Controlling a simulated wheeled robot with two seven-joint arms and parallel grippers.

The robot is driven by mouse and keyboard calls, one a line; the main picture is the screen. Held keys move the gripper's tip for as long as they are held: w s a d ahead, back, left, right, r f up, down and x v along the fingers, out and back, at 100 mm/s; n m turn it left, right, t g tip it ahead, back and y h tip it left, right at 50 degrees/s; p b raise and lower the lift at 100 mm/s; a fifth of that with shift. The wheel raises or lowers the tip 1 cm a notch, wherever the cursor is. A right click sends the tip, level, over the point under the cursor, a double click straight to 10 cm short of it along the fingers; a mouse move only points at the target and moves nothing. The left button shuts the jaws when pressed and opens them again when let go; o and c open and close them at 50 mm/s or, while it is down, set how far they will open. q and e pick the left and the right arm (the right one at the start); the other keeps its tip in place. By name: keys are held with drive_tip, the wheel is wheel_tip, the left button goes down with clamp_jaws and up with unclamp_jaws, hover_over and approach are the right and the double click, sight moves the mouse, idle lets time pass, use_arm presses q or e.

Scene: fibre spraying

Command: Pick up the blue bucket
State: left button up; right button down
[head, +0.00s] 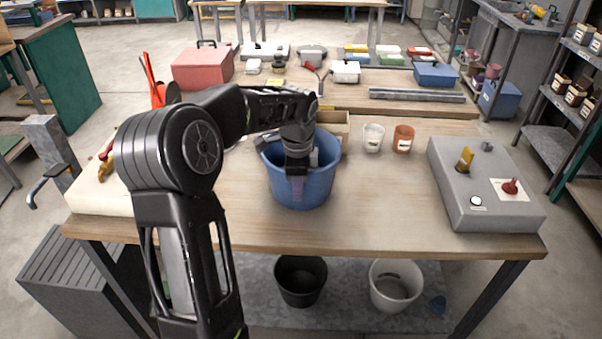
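The blue bucket (316,190) stands upright on the wooden table, near the middle of its front part. My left arm comes in from the left and bends over to the bucket. My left gripper (297,172) points down at the bucket's near side and covers part of its rim and front wall. The fingertips are small and dark against the bucket, so I cannot tell whether they are open or closed on the rim. My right gripper is not in view.
A white cup (373,137) and an orange-brown cup (403,139) stand right of the bucket. A grey control box (500,205) is at the table's right. A black bucket (301,283) and a white bucket (395,287) sit on the lower shelf.

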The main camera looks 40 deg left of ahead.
use_arm(q)
drive_tip(key=shift+c, duration=0.6)
clamp_jaws()
idle(0.7)
drive_tip(key=shift+w+r, duration=0.1)
